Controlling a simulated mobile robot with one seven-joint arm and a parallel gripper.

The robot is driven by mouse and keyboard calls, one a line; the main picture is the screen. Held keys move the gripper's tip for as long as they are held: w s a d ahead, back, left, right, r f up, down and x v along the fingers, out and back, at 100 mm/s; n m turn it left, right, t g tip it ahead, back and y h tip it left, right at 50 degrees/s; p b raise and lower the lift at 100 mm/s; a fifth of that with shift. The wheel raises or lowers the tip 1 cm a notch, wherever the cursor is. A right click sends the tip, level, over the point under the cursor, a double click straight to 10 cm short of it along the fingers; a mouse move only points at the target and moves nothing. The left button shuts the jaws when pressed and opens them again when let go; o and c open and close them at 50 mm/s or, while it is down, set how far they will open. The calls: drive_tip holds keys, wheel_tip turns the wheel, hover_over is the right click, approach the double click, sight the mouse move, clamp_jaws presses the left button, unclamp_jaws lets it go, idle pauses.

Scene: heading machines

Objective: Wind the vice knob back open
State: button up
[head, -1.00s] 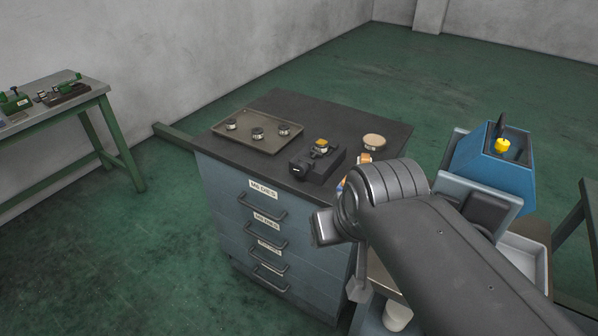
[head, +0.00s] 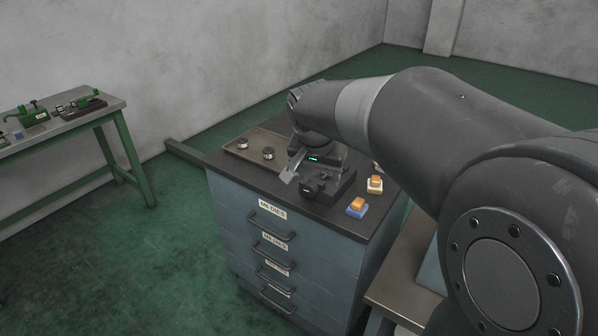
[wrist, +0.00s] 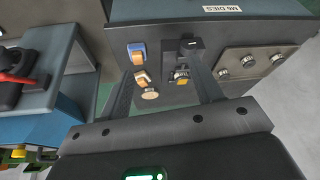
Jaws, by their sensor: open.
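The small dark vice (head: 340,186) sits near the front edge of the drawer cabinet's top. Its black knob (head: 312,188) faces the front of the cabinet. In the wrist view the vice (wrist: 184,58) has its knob (wrist: 190,43) toward the cabinet front, and a yellowish piece (wrist: 181,74) sits at its jaws. My gripper (head: 297,164) is over the vice, its fingers apart and empty. In the wrist view my gripper (wrist: 164,80) shows the vice near its right finger, with a gap below. In the head view my wrist hides the vice's back part.
A tray (head: 238,146) with several round dies lies behind left. An orange block on blue (head: 356,207), an orange-and-white block (head: 375,184) and a partly hidden round disc (wrist: 150,95) lie right of the vice. A bench (head: 100,112) with green tools stands far left.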

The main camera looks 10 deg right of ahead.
sight(309, 186)
drive_tip(key=w+a+f+m+h, duration=0.1)
drive_tip(key=w+f, duration=0.2)
drive_tip(key=w, duration=0.2)
drive_tip(key=w+a+f+m, duration=0.1)
drive_tip(key=w+f+m, duration=0.1)
drive_tip(key=w, duration=0.4)
drive_tip(key=shift+g, duration=0.3)
drive_tip(key=x, duration=1.1)
drive_tip(key=shift+d+f, duration=0.1)
drive_tip(key=shift+d, duration=0.1)
drive_tip(key=shift+c, duration=0.3)
drive_tip(key=c, duration=0.9)
